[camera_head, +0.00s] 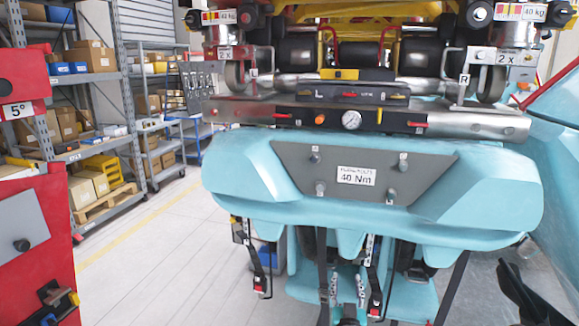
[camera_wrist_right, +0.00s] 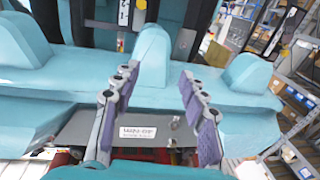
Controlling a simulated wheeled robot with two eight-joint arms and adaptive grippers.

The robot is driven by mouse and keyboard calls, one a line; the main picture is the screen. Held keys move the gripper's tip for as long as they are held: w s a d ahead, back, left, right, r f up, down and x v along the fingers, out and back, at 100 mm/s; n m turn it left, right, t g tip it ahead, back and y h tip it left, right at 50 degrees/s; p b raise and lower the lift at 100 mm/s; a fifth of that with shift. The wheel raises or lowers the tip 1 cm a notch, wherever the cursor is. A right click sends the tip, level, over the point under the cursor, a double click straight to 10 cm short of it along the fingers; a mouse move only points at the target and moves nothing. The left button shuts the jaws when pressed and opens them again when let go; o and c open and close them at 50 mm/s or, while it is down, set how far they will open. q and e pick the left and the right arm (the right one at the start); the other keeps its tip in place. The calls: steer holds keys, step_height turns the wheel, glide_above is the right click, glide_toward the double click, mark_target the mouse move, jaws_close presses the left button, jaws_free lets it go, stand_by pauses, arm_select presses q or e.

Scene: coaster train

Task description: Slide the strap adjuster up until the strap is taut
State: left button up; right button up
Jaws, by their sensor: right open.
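In the head view, dark straps hang below the turquoise car body (camera_head: 230,175). The left strap (camera_head: 254,262) has a dark adjuster (camera_head: 239,231) near its top and a red buckle (camera_head: 260,285) at its lower end. Another strap (camera_head: 372,272) to its right also ends in a red buckle (camera_head: 375,309). Strap tautness is unclear. My left gripper is out of view.
A grey plate marked 40 Nm (camera_head: 356,177) is on the turquoise body, below a metal beam with a gauge (camera_head: 351,120). A red cabinet (camera_head: 60,235) stands at left. Shelves with boxes (camera_head: 85,55) line the back. The floor at left centre (camera_head: 165,260) is clear.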

steer(key=s+a+r+n+g+y, duration=0.2)
steer(key=s+a+r+y, duration=0.15)
steer(key=s, duration=0.25)
steer(key=s+a+r+n+g+y, duration=0.2)
steer(key=s+a+n+y, duration=0.1)
steer(key=s+a, duration=0.15)
steer(key=s+d+f+m+g+h, duration=0.1)
steer(key=s+d+f+g+h, duration=0.1)
steer(key=s, duration=0.8)
steer(key=s+d+f+m+g+h, duration=0.2)
steer(key=s+d+f+g, duration=0.3)
steer(key=s, duration=0.6)
step_height(320, 180, down, 2)
steer(key=shift+d+f, duration=0.1)
steer(key=shift+d, duration=1.15)
